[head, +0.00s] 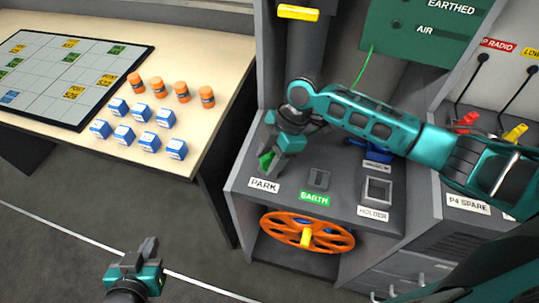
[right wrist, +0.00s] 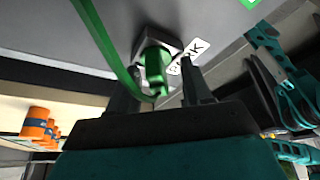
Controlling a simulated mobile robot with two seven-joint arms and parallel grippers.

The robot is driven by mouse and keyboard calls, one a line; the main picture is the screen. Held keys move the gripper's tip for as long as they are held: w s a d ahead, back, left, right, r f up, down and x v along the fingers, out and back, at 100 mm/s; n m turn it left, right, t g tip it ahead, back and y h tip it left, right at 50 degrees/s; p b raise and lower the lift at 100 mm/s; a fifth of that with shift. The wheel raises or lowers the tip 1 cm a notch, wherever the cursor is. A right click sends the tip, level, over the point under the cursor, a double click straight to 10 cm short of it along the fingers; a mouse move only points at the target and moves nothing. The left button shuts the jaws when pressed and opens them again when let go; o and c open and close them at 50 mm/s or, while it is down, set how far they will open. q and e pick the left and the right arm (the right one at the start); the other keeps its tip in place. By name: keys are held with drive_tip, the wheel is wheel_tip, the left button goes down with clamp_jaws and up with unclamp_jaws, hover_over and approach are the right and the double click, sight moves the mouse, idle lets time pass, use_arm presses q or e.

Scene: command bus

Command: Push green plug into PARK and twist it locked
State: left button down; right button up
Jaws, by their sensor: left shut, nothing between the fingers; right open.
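The green plug (right wrist: 154,68) stands at the PARK socket (right wrist: 172,47) in the right wrist view, with its green cable (right wrist: 97,45) running up and away. In the head view the plug (head: 266,160) shows beside my right gripper, just above the PARK label (head: 264,185). My right gripper (head: 283,160) is open; in the right wrist view its fingers (right wrist: 157,92) stand on either side of the plug's lower end, with gaps visible. I cannot tell how deep the plug sits or whether it is locked. My left gripper (head: 148,250) is shut and empty, low at the left over the floor.
The EARTH socket (head: 319,179) and the HOLDER (head: 377,190) are right of PARK on the grey console. An orange wheel (head: 306,232) is below. A table with blue boxes (head: 149,142), orange cylinders (head: 182,91) and a grid board (head: 60,75) stands left.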

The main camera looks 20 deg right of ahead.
drive_tip(key=shift+w+d+r, duration=0.1)
drive_tip(key=shift+d+r, duration=0.1)
drive_tip(key=shift+r, duration=0.3)
drive_tip(key=v, duration=1.2)
drive_tip(key=shift+f, duration=0.1)
